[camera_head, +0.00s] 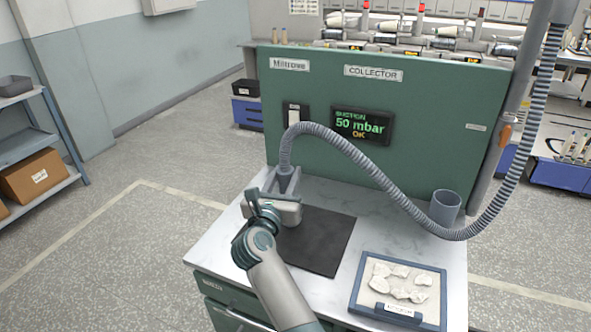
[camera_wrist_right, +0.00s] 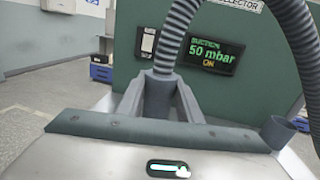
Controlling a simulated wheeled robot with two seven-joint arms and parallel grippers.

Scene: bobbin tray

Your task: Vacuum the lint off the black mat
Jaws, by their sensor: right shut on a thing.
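The black mat (camera_head: 322,246) lies flat on the white worktop, partly covered by my right arm and gripper at its left side. No lint can be made out on its visible part. My right gripper (camera_head: 285,182) is shut on the grey vacuum nozzle (camera_wrist_right: 158,98), which stands roughly upright between the fingers at the mat's back left. The ribbed grey hose (camera_head: 352,153) rises from the nozzle and loops to the right. The nozzle's lower end is hidden, so I cannot tell whether it touches anything. My left gripper is not in view.
A blue-framed tray (camera_head: 443,300) with several whitish clumps sits at the worktop's front right. A grey cup-shaped holder (camera_head: 445,207) stands at the back right.

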